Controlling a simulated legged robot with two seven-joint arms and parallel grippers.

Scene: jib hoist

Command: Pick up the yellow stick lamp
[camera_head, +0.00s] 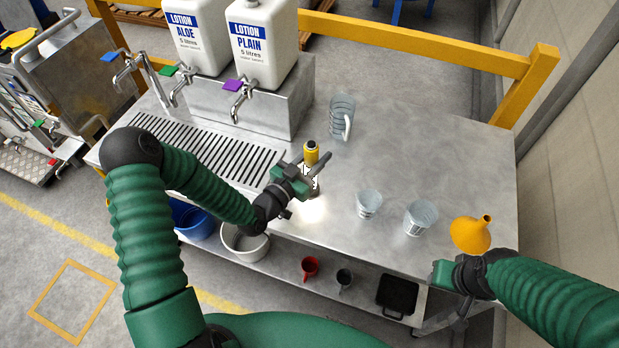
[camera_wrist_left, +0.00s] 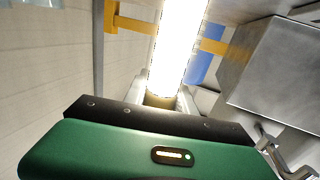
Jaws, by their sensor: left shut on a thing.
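The yellow stick lamp (camera_head: 311,152) stands out at the middle of the head view, its yellow end up, over the steel table. Below that end a bright patch of light lies on the table top. My left gripper (camera_head: 314,172) is shut on the lamp; its fingers hide part of it. In the left wrist view the lamp's glowing white tube (camera_wrist_left: 180,48) runs away from between the fingers. I cannot tell whether the lamp touches the table. My right gripper (camera_head: 459,312) is beside the table's front right edge, and its fingers are too unclear to judge.
The steel table (camera_head: 400,140) bears a clear jug (camera_head: 341,116), two clear cups (camera_head: 368,204) (camera_head: 420,217) and an orange funnel (camera_head: 470,234). Lotion containers (camera_head: 262,35) with taps stand at the back left. Mugs (camera_head: 310,267) and a black tray (camera_head: 397,294) sit on the lower shelf.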

